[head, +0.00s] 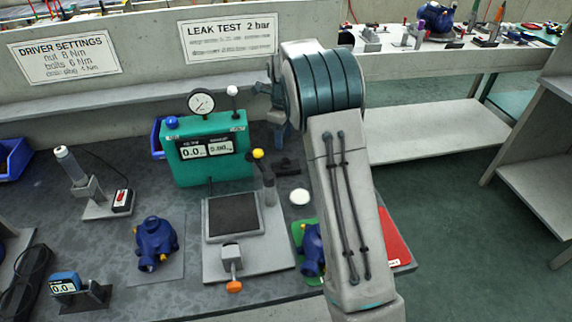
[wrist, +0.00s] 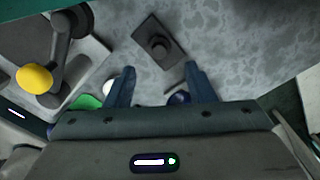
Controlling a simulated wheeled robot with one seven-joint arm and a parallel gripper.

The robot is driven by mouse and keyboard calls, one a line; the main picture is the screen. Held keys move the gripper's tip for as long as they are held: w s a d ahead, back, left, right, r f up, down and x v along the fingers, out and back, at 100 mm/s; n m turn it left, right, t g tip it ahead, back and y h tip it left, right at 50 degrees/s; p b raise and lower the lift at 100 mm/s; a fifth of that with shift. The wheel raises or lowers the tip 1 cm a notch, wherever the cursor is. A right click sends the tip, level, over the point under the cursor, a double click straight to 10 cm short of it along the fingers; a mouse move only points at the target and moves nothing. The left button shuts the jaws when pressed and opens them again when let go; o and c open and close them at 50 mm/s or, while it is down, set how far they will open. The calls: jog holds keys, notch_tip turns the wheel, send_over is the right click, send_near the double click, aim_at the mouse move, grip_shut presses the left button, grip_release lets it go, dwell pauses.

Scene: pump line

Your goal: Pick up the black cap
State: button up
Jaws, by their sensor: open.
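In the head view the dark plate and cap (head: 287,166) sit right of the green tester, partly hidden by my arm. My gripper (wrist: 161,80) is open, with its two blue-grey fingers apart and nothing held between them. The fingers do not touch the cap.
A yellow-knobbed lever (wrist: 34,78) stands left of the cap. A white disc (head: 299,196) and a blue pump (head: 312,248) on a green mat lie nearer. Bare bench surrounds the cap's plate.

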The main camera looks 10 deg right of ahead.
aim_at(285, 159)
notch_tip(285, 159, down, 9)
jog(key=shift+s+d+f, duration=0.1)
jog(key=shift+s, duration=0.05)
jog(key=c, duration=0.8)
